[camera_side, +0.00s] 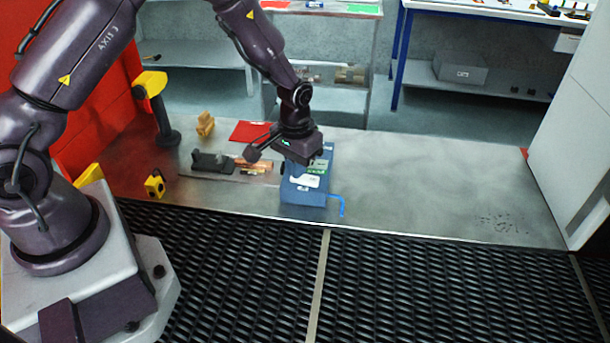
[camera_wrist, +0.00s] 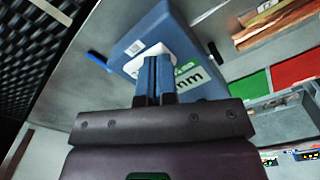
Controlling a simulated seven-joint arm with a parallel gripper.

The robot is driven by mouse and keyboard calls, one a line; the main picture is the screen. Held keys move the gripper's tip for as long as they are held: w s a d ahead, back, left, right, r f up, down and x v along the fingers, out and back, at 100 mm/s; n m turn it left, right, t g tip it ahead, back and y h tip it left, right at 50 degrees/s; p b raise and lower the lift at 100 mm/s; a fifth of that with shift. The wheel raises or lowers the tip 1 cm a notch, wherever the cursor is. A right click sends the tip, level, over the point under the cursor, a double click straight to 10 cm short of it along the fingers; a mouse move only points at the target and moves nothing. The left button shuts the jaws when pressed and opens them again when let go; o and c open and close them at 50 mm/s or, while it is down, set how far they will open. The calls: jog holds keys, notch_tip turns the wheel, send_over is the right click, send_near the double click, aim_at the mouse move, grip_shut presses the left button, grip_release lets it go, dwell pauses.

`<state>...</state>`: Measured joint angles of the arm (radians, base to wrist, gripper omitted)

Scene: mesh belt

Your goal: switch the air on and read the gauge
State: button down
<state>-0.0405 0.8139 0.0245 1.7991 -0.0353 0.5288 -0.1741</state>
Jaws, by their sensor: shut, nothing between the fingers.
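A blue box (camera_side: 310,190) with white and green labels stands on the grey metal table below my gripper. It fills the upper middle of the wrist view (camera_wrist: 145,42), with a white label, a white part and a green patch on its face. A bright blue bent piece (camera_side: 341,204) sticks out at its lower right; a blue piece also shows left of the box in the wrist view (camera_wrist: 99,60). My gripper (camera_wrist: 159,62) is shut and empty, its blue fingers in front of the box face. Contact cannot be told. I cannot make out a gauge or an air switch.
A dark grey holder (camera_side: 211,162), a copper-coloured cylinder (camera_side: 253,166), a red sheet (camera_side: 250,131) and small yellow blocks (camera_side: 155,184) lie left of the box. A yellow-headed post (camera_side: 160,110) stands farther left. The table's right half (camera_side: 440,190) is clear. Black mesh (camera_side: 430,290) runs along the front.

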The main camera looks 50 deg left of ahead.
aim_at(289, 185)
jog(key=shift+f, duration=0.3)
jog(key=shift+r, duration=3.5)
jog(key=shift+s, duration=0.2)
jog(key=shift+s+d+f+g, duration=0.1)
jog(key=shift+s+f+g, duration=0.1)
jog(key=shift+s, duration=0.25)
jog(key=shift+s+f+g, duration=0.1)
jog(key=shift+s+g, duration=0.1)
jog(key=shift+s, duration=0.2)
jog(key=s+d+r+m+t, duration=0.2)
jog(key=s+r+t, duration=0.4)
jog(key=s+r, duration=1.3)
notch_tip(289, 185, up, 4)
jog(key=shift+s+d+r+m, duration=0.15)
jog(key=shift+s+m, duration=0.05)
jog(key=shift+m, duration=0.3)
